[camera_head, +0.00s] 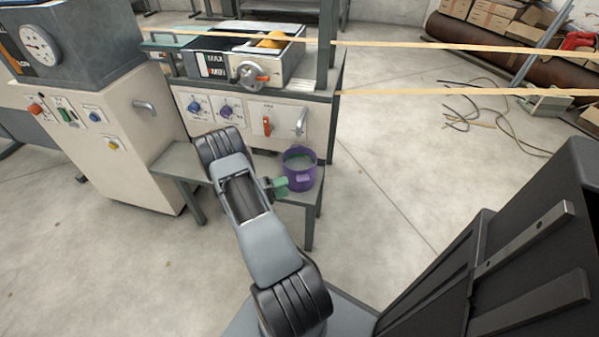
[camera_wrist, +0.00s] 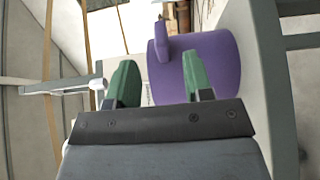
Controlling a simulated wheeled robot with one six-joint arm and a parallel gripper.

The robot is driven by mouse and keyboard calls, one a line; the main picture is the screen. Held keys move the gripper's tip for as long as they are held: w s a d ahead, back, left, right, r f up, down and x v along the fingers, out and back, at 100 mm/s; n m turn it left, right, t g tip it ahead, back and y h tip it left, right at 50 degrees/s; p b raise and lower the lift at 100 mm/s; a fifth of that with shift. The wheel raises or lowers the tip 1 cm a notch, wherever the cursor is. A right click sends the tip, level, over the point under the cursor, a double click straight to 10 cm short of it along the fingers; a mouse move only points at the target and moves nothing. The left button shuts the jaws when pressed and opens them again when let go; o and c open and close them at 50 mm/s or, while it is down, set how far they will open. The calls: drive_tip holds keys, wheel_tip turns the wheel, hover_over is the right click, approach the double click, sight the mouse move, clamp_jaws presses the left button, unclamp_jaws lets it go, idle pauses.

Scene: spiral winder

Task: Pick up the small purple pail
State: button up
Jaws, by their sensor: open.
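The small purple pail (camera_head: 300,160) stands upright on a low grey bench in the head view, with an open top and a small tab on its near side. My gripper (camera_head: 280,185) is just left of it, its green fingers close to the pail's wall. In the wrist view the pail (camera_wrist: 222,62) fills the upper right, with its purple tab (camera_wrist: 161,42) sticking out ahead of the gap between the fingers. My gripper (camera_wrist: 160,80) is open there, with nothing held. The right finger overlaps the pail in this view; I cannot tell whether it touches.
The grey bench (camera_head: 178,162) stands against a control panel (camera_head: 282,122) with knobs and a red-handled switch. A white cabinet (camera_head: 130,130) with a gauge stands to the left. Wooden strips (camera_head: 450,92) cross at upper right. The floor right of the bench is clear.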

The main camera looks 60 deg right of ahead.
sight(299, 181)
drive_tip(key=shift+b+x, duration=0.55)
drive_tip(key=shift+x, duration=2.6)
drive_tip(key=shift+w, duration=0.1)
clamp_jaws()
drive_tip(key=shift+r, duration=0.1)
